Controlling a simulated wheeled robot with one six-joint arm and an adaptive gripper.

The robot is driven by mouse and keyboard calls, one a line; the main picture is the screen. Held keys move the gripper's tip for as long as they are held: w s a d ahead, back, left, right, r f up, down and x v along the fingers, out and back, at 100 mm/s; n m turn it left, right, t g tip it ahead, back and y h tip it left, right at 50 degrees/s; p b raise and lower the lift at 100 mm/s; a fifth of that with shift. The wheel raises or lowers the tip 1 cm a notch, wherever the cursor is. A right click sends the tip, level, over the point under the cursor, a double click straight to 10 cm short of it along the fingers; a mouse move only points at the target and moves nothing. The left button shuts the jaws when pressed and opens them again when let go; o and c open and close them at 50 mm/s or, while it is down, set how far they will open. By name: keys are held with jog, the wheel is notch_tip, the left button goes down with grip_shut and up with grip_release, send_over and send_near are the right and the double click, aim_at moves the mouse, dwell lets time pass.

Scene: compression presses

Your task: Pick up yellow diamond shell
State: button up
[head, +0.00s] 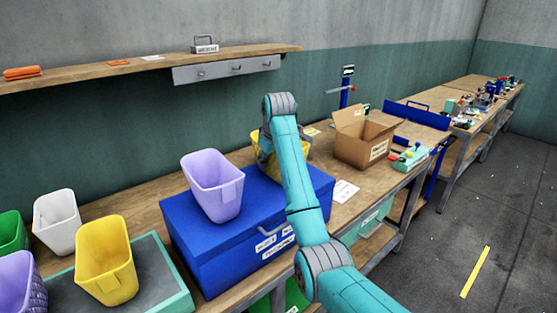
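Two yellow shell-like containers are in the head view. One yellow container (105,262) stands open-topped on a dark-topped, teal-edged tray (180,303) at the lower left. The other yellow container (261,154) is on the far part of the blue box (235,256), mostly hidden behind my teal arm. I cannot make out a diamond mark on either. My gripper is not clearly visible; my arm's upper end is in front of the partly hidden yellow container, and whether anything is held cannot be seen.
A lilac container (213,187) stands on the blue box. White (57,220), green (12,232) and lilac (22,285) containers stand at the left. A cardboard box (361,147) is on the bench to the right. A wall shelf (130,67) runs above. Floor at the right is clear.

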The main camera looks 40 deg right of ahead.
jog(key=shift+f, duration=0.25)
jog(key=shift+c, duration=0.2)
grip_shut()
